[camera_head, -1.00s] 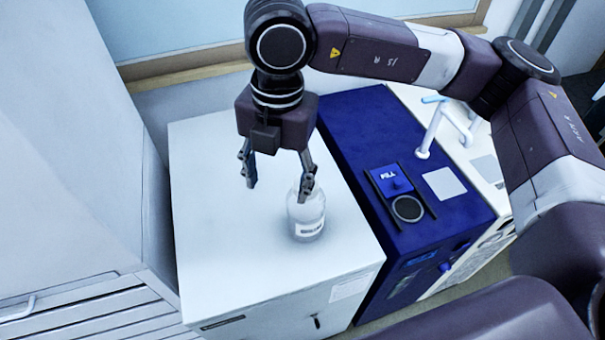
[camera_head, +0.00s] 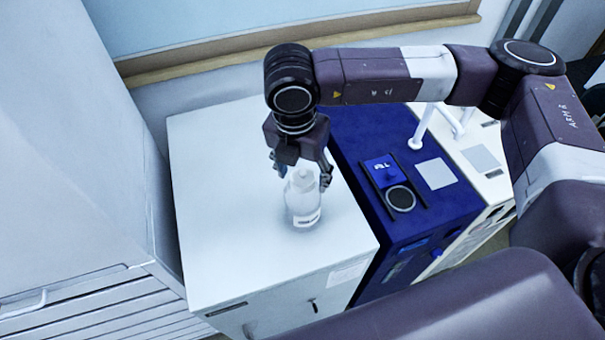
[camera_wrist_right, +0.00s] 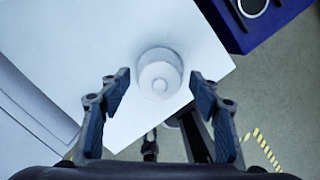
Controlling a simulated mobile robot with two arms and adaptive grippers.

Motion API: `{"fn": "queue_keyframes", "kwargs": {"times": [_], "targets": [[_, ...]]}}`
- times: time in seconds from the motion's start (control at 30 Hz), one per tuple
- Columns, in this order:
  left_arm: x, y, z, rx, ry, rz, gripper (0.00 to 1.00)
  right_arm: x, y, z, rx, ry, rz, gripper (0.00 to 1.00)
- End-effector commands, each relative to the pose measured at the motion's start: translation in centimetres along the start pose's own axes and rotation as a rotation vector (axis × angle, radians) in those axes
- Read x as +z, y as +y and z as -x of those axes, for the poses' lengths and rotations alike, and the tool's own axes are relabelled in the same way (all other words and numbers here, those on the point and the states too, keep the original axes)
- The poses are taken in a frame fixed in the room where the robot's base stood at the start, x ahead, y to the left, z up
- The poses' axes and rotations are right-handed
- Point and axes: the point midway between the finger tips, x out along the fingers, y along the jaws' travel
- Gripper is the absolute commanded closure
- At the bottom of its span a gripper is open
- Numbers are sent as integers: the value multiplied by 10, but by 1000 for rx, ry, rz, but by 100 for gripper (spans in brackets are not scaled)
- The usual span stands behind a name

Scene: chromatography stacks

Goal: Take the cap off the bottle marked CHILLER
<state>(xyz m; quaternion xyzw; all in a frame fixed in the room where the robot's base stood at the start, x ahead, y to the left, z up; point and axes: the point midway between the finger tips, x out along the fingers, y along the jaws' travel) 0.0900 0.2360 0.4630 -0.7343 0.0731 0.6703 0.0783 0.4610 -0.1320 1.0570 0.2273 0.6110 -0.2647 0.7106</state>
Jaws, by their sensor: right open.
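A clear-white bottle (camera_head: 303,205) with a pale cap (camera_head: 304,181) stands upright on the white cabinet top. Its label is too small to read. In the right wrist view the bottle (camera_wrist_right: 144,62) is seen from above, its round cap (camera_wrist_right: 160,80) facing the camera, just beyond the fingertips. My right gripper (camera_head: 303,176) is open, with its fingers to either side of the bottle's upper part in the head view. In the right wrist view the open fingers (camera_wrist_right: 158,82) show a gap around the cap and do not touch it. My left gripper is not in view.
The white cabinet top (camera_head: 225,200) is otherwise clear. A blue unit (camera_head: 440,213) with a FILL panel (camera_head: 382,168) and a dark round port (camera_head: 400,198) stands to its right. A tall pale cabinet (camera_head: 75,150) stands at left.

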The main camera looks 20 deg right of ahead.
Motion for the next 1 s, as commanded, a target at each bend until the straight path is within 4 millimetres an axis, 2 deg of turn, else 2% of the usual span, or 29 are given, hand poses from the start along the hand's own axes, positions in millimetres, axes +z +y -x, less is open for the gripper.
{"fn": "queue_keyframes", "kwargs": {"times": [0.1,0.43,0.77,0.87,1.0], "targets": [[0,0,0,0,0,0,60,0,0,0,0,0,0,44],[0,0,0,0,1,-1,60,0,0,0,0,0,0,78],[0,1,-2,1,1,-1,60,0,1,3,1,0,0,78],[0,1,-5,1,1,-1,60,2,1,10,3,0,-1,78],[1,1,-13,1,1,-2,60,5,1,29,5,-3,0,78]]}}
